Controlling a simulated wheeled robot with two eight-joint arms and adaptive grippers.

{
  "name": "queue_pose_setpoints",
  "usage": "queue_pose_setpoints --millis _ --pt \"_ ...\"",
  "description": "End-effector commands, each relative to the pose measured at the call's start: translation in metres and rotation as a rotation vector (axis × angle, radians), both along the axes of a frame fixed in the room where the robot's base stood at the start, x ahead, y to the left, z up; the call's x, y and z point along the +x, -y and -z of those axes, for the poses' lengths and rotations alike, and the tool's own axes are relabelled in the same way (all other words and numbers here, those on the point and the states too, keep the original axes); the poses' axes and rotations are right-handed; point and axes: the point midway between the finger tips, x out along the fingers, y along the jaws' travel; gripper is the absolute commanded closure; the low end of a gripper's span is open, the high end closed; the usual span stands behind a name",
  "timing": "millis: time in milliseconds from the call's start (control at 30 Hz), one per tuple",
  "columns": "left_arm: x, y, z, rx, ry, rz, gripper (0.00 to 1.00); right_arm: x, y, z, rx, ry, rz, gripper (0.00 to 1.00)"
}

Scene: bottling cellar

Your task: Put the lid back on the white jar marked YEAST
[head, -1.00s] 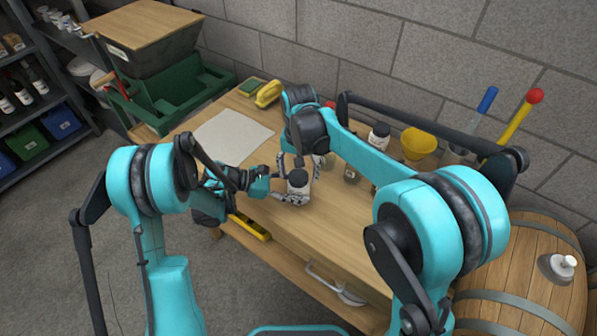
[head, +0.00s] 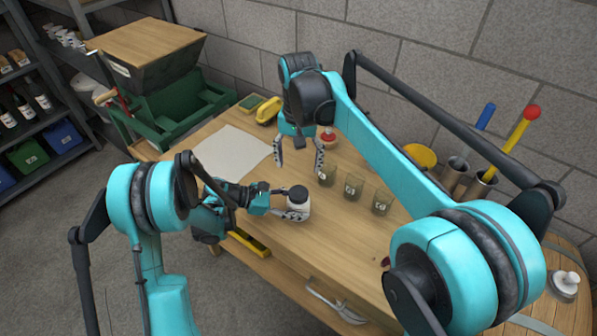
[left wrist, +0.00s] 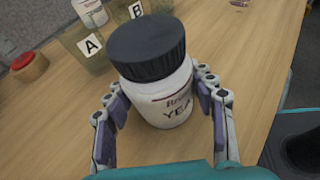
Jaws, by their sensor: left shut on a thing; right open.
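The white YEAST jar (head: 298,209) stands upright on the wooden bench, and its lettering shows in the left wrist view (left wrist: 167,108). The black ribbed lid (head: 298,193) sits on top of the jar, covering its mouth; it also shows in the left wrist view (left wrist: 152,48). I cannot tell how tight it is. My left gripper (head: 291,212) is shut on the jar's body, with a finger on either side in the left wrist view (left wrist: 163,115). My right gripper (head: 299,162) is open and empty, behind the jar and apart from the lid.
Three lettered beakers (head: 353,187) stand in a row right of my right gripper. A red-topped wooden object (head: 327,138) is behind it. A pale sheet (head: 228,153) lies at left, with a yellow item (head: 267,111) beyond.

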Motion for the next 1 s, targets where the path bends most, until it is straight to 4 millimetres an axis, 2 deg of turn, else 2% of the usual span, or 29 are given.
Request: queue_pose_setpoints --millis 367,400,467,800,933,1000 --pt "0.000 0.000 0.000 0.000 0.000 0.000 1.00 0.000 0.000 -0.006 0.000 0.000 0.000 0.28" --pt "0.000 0.000 0.000 0.000 0.000 0.000 0.35 0.000 0.000 -0.006 0.000 0.000 0.000 0.28" --pt "0.000 0.000 0.000 0.000 0.000 0.000 0.21 0.000 0.000 -0.006 0.000 0.000 0.000 0.28" --pt "0.000 -0.002 -0.001 0.000 0.000 -0.001 0.21 0.000 0.000 -0.006 0.000 0.000 0.000 0.28" --pt "-0.001 -0.014 -0.006 0.000 0.000 -0.002 0.21 0.000 0.000 -0.006 0.000 0.000 0.000 0.28" --pt "-0.002 -0.026 -0.010 0.000 0.001 -0.004 0.21 0.000 0.000 -0.006 0.000 0.000 0.000 0.28"
